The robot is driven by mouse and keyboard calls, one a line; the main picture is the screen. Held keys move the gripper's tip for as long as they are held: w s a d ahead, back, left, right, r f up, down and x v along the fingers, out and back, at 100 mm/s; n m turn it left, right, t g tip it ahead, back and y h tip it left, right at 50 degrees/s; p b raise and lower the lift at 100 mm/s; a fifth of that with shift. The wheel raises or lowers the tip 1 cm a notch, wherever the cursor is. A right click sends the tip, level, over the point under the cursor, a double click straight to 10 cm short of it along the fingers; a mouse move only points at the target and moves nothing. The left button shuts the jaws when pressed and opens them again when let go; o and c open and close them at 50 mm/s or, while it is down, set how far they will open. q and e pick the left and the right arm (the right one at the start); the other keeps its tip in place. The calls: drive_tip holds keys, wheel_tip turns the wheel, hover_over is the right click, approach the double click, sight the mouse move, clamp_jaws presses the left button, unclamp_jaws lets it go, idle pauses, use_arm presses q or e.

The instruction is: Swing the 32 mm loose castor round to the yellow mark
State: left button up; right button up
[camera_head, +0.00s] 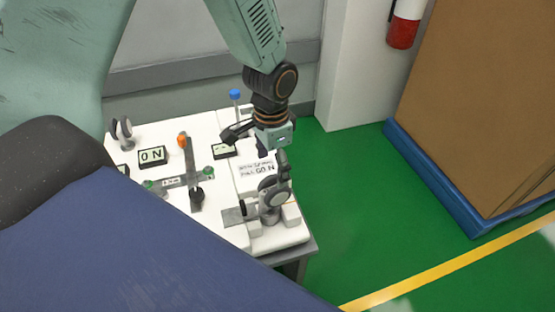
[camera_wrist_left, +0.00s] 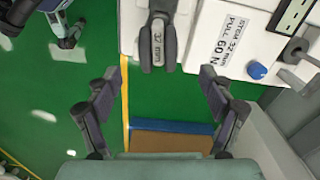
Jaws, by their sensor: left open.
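The castor marked 32 mm (camera_head: 273,192) stands at the front right of the white board in the head view. In the left wrist view the castor's dark wheel and "32 mm" tag (camera_wrist_left: 158,45) show at the top centre. My left gripper (camera_head: 261,148) is open above the board, just behind the castor and apart from it. In the left wrist view its two spread fingers (camera_wrist_left: 163,102) have nothing between them but floor and a cardboard side beyond. My right gripper is not in view.
The white board (camera_head: 225,165) carries a label "PULL 60 N" (camera_head: 259,168), a blue-topped post (camera_head: 235,96), an orange knob (camera_head: 182,141), and another castor (camera_head: 122,132) at the back left. A large box (camera_head: 480,110) stands right. Green floor (camera_head: 355,205) with a yellow line (camera_head: 440,269) is clear.

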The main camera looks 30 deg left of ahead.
sight(273, 187)
use_arm(q)
drive_tip(key=shift+s+d+f, duration=0.15)
drive_tip(key=shift+s+f, duration=0.1)
wheel_tip(273, 187, down, 6)
drive_tip(key=shift+w+f+b, duration=0.1)
drive_tip(key=shift+b, duration=1.05)
drive_tip(key=shift+f, duration=0.35)
drive_tip(key=shift+w+f, duration=0.1)
drive_tip(key=shift+f, duration=0.1)
drive_tip(key=shift+c, duration=0.2)
